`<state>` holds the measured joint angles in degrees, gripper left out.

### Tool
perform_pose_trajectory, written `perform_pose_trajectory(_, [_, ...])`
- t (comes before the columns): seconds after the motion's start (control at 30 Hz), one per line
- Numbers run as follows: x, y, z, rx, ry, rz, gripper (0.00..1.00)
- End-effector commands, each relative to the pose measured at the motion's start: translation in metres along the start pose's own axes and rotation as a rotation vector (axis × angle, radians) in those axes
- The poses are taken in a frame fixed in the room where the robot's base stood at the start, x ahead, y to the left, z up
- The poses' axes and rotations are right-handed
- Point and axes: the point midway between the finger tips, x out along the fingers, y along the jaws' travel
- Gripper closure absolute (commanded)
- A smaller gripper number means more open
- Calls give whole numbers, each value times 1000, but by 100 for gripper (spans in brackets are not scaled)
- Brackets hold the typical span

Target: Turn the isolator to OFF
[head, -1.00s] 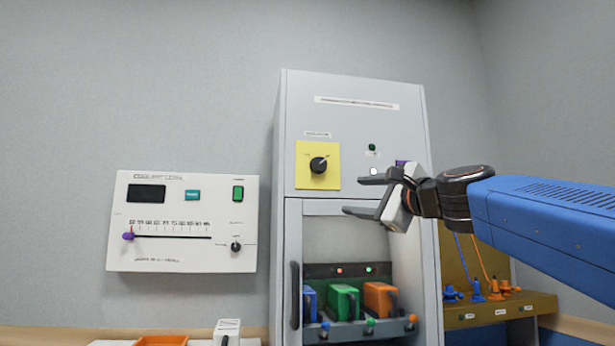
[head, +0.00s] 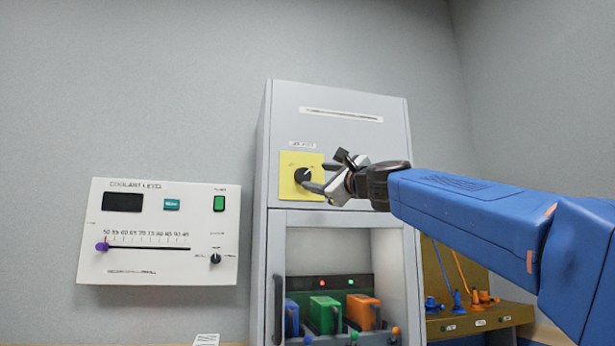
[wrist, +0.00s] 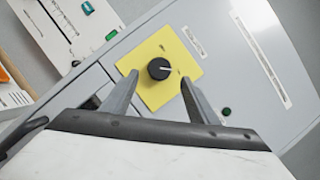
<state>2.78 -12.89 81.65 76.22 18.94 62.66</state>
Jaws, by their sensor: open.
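The isolator is a black round knob (head: 302,174) on a yellow plate (head: 287,188) on the upper front of the grey cabinet. In the wrist view the knob (wrist: 159,69) has a white pointer line, and small marks on the plate are too small to read. My gripper (head: 317,173) is open just in front of the plate, at the right of the knob in the head view. In the wrist view its two fingers (wrist: 160,82) stand to either side of the knob, with no visible contact. Nothing is between the jaws.
A coolant level panel (head: 160,262) with a slider and a small knob hangs on the wall at left. Below, the cabinet's open bay (head: 340,250) holds blue, green and orange blocks. A brown shelf (head: 470,325) with plugs and cords stands at right.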

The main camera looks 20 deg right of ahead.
Motion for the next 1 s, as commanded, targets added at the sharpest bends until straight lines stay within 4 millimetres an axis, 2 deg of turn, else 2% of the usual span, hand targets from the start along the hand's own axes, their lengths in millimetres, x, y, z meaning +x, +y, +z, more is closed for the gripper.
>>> perform_pose_trajectory(0.2, [36,0,0,0,-1,0,46])
perform_pose_trajectory(0.4, [58,0,-1,0,0,1,46])
perform_pose_trajectory(0.6, [67,0,0,0,0,0,46])
perform_pose_trajectory(0.9, [68,0,0,0,0,0,46])
perform_pose_trajectory(1.0, [68,0,0,0,0,0,70])
